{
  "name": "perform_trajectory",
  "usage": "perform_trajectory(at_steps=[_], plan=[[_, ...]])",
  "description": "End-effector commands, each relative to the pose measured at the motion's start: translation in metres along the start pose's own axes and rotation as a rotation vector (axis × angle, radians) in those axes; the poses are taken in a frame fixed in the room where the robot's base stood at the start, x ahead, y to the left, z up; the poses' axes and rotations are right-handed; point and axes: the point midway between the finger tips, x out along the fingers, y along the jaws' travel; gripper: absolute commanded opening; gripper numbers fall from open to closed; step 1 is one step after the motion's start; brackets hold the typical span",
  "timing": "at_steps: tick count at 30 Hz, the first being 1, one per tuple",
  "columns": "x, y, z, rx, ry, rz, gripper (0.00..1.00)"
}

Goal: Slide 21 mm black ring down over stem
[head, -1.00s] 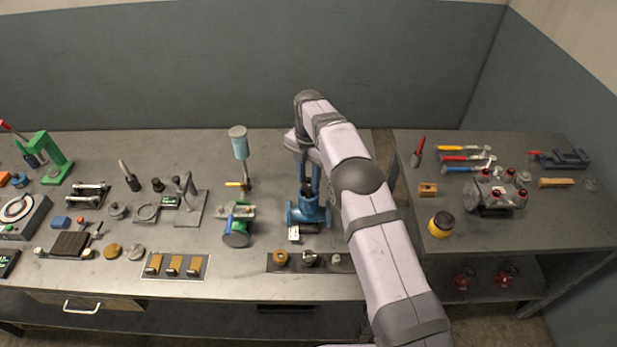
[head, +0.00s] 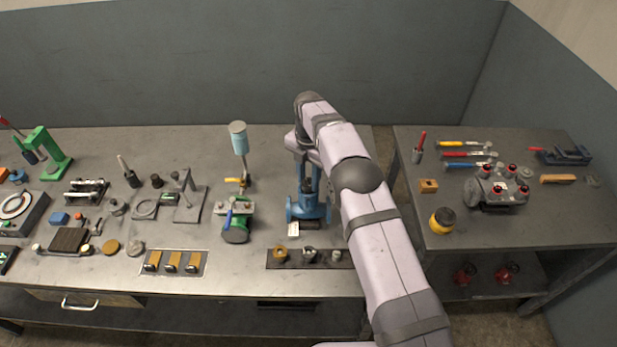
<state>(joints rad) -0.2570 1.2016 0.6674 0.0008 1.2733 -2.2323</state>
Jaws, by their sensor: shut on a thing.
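A blue valve (head: 309,210) stands upright on the bench, with flanges at its sides and a blue upright frame above its body. My arm reaches over it, and my gripper (head: 305,165) points down at the top of the valve, in line with the stem. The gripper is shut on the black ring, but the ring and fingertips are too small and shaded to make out. The stem is mostly hidden by the frame and my wrist. I cannot tell whether the ring is around the stem or above it.
A dark strip with small fittings (head: 345,265) lies in front of the valve. A green valve with a blue handle (head: 236,232) stands to the left. A yellow-black pot (head: 442,221) is on the right bench. A gap separates the benches.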

Motion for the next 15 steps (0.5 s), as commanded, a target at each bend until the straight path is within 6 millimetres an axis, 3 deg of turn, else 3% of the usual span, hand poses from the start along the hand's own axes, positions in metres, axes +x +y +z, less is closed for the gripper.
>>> perform_trajectory(at_steps=[12, 13, 15], plan=[[0.0026, 0.0, 0.0, 0.0, 0.0, 0.0, 0.1], [0.0026, 0.0, 0.0, 0.0, 0.0, 0.0, 0.34], [0.0026, 0.0, 0.0, 0.0, 0.0, 0.0, 0.5]])
